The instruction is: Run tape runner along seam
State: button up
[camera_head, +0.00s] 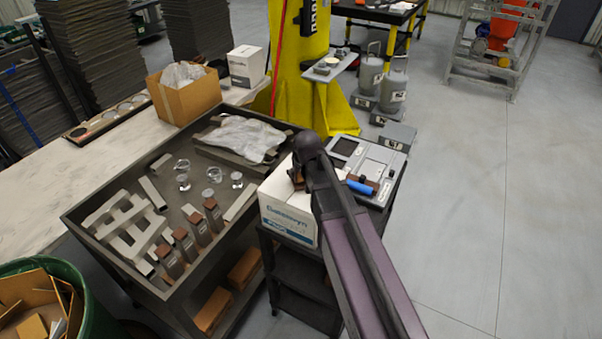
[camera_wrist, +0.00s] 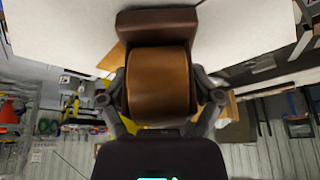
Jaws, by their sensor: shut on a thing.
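My gripper (camera_wrist: 160,105) is shut on the tape runner (camera_wrist: 160,82), a brown roll with a dark brown block at one end. In the head view, a brown part of the runner (camera_head: 296,177) shows left of my arm, at the top of a white carton (camera_head: 288,217) with blue lettering. My arm hides much of the carton's top. White surface (camera_wrist: 60,25) fills the top of the wrist view on both sides of the runner. The seam itself is not clear, and I cannot tell whether the runner touches the carton.
Left of the carton is a dark tray table (camera_head: 110,250) with blocks, glass discs and a plastic bag (camera_head: 243,137). To the right, a blue-handled item (camera_head: 360,187) lies by a grey panel (camera_head: 368,158). A yellow column (camera_head: 295,85) stands behind.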

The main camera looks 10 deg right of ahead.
aim_at(294, 182)
jog(key=shift+s+a, duration=0.5)
jog(key=shift+s, duration=0.2)
jog(key=shift+s+a, duration=0.5)
jog(key=shift+s, duration=0.15)
jog(key=shift+s+a+f, duration=0.1)
jog(key=shift+s+a, duration=0.4)
jog(key=shift+s, duration=0.25)
jog(key=shift+s+a+f, duration=0.1)
jog(key=shift+s+a, duration=0.35)
jog(key=shift+s, duration=0.25)
jog(key=shift+s+a, duration=0.1)
jog(key=shift+s+a+r, duration=0.15)
jog(key=shift+s+a, duration=0.75)
jog(key=shift+s, duration=0.25)
